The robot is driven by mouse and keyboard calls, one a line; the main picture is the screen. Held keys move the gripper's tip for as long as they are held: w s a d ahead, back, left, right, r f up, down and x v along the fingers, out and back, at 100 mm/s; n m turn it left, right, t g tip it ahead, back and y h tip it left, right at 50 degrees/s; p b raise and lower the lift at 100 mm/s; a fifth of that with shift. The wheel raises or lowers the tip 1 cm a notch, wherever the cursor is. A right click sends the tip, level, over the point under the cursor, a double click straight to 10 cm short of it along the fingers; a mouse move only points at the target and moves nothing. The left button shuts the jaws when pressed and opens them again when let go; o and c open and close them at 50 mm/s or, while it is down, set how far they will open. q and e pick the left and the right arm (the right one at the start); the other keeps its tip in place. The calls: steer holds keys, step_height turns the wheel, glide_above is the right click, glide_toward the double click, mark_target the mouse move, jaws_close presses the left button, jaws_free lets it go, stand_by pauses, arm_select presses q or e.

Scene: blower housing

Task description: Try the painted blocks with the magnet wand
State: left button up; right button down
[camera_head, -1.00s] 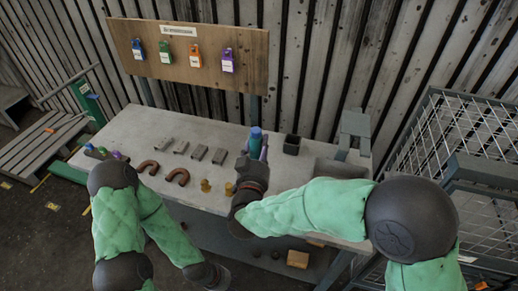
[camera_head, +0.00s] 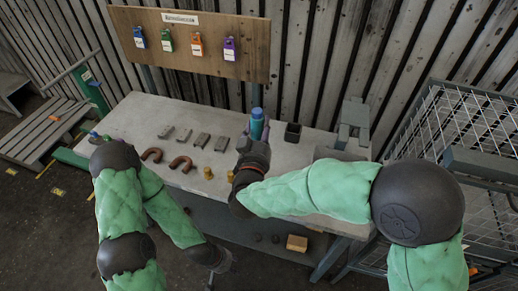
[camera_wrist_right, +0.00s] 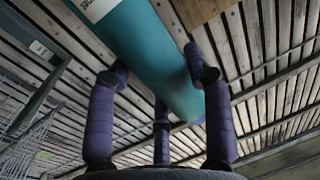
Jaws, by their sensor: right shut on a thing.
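My right gripper (camera_head: 257,134) is shut on a teal cylinder (camera_head: 257,122) with a blue top, held over the back of the table. In the right wrist view the teal cylinder (camera_wrist_right: 165,60), with a white label, lies between purple fingers (camera_wrist_right: 160,110). I cannot tell whether it is the magnet wand. Several grey blocks (camera_head: 201,140) lie in a row on the table, left of my right gripper. Small coloured pieces (camera_head: 95,138), partly hidden by my left arm, are at the left end. My left gripper (camera_head: 219,265) hangs low before the table; its fingers are unclear.
Two reddish-brown horseshoes (camera_head: 181,163) and brass pieces (camera_head: 207,173) lie near the front of the grey table (camera_head: 130,112). A black open box (camera_head: 292,133) stands right of my right gripper. A board with coloured tags (camera_head: 197,45) is behind; a wire rack (camera_head: 440,125) is at right.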

mark_target(260, 111)
steer(key=shift+r, duration=0.15)
step_height(260, 111, up, 8)
steer(key=p, duration=0.6)
steer(key=shift+f, duration=0.35)
